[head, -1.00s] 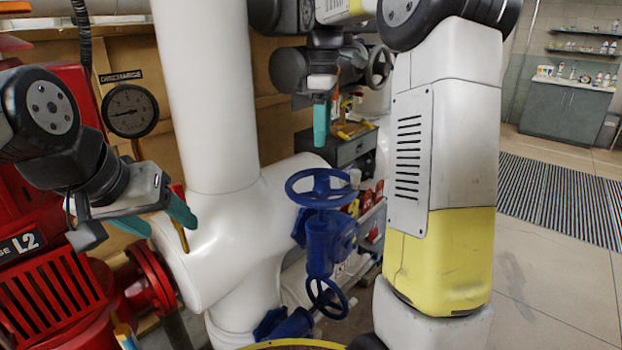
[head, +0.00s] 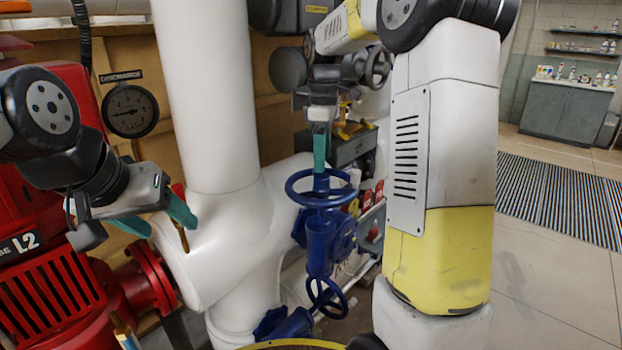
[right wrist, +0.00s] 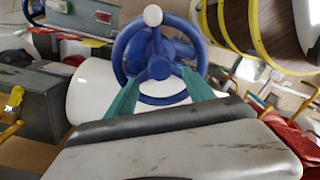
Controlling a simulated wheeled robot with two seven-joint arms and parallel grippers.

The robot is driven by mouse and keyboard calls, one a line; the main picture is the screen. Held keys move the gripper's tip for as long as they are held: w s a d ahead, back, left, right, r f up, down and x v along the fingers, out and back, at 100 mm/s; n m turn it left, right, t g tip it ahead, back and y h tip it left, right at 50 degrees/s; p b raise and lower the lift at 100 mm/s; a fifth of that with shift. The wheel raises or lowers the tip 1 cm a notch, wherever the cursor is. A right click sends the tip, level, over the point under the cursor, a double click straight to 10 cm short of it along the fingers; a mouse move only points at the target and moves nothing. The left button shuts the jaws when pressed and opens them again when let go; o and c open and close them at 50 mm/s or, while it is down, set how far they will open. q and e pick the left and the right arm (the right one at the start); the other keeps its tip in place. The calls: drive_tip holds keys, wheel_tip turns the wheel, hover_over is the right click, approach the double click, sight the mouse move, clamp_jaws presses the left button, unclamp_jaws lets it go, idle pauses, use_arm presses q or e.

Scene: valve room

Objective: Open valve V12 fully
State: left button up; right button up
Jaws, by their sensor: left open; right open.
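A blue valve (head: 322,240) stands beside the white pipe in the head view, with a blue handwheel (head: 291,187) lying flat on top. I cannot read a V12 tag on it. My right gripper (head: 320,166) points down just above this wheel, near its middle. In the right wrist view the open teal fingers of the right gripper (right wrist: 160,88) reach over the near part of the handwheel (right wrist: 121,46), either side of its hub. I cannot tell whether they touch it. A white round knob (right wrist: 152,15) shows at the wheel's far rim. My left gripper (head: 160,220) is open and empty before the white pipe.
A smaller blue handwheel (head: 326,298) sits lower on the same pipework. A thick white pipe (head: 210,110) and red machinery (head: 60,290) fill the left. Open floor (head: 560,275) lies to the right.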

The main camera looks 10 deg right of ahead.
drive_tip(key=m, duration=0.3)
drive_tip(key=shift+m, duration=0.4)
drive_tip(key=m, duration=0.8)
drive_tip(key=shift+m, duration=0.4)
drive_tip(key=m, duration=0.3)
